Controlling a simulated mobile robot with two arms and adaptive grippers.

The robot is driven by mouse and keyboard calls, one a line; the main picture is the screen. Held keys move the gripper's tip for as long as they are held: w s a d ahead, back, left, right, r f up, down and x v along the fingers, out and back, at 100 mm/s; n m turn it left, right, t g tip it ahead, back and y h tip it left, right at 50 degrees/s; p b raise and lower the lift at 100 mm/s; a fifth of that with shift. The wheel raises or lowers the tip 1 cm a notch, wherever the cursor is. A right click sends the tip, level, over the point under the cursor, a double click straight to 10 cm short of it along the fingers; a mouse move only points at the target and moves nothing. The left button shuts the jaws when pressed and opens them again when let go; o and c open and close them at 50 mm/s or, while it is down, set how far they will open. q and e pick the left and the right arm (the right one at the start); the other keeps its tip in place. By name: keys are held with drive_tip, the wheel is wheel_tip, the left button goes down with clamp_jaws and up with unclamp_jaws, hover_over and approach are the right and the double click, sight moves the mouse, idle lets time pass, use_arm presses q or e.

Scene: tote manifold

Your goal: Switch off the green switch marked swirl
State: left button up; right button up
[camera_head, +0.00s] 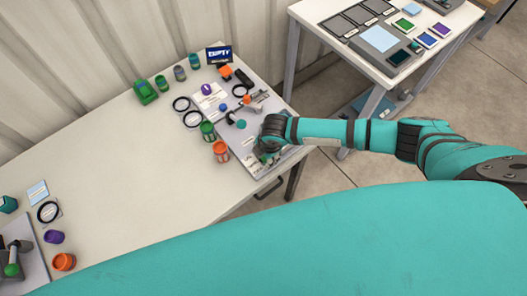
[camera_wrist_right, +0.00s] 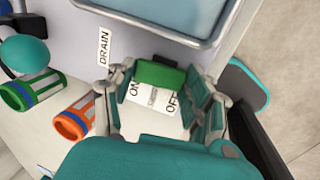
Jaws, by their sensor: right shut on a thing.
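The green switch (camera_wrist_right: 158,74) sits on the grey panel beside a white plate (camera_wrist_right: 150,97) marked ON at its left and OFF at its right. No swirl mark can be read. My right gripper (camera_wrist_right: 160,82) has its fingers on both sides of the green switch and is shut on it. In the head view my right gripper (camera_head: 267,152) is down at the near right part of the panel (camera_head: 280,160) and hides the switch there. My left gripper is not in view.
A DRAIN label (camera_wrist_right: 104,47) and a glassy grey-framed box (camera_wrist_right: 165,15) lie close by. Orange (camera_head: 221,150) and green (camera_head: 207,130) jars stand left of the panel. A second table (camera_head: 420,65) with flat trays stands at the back right. The table's middle is clear.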

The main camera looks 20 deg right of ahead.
drive_tip(key=o, duration=1.2)
drive_tip(key=shift+r, duration=0.25)
drive_tip(key=v, duration=1.1)
drive_tip(key=shift+s+r, duration=0.15)
drive_tip(key=shift+r, duration=0.1)
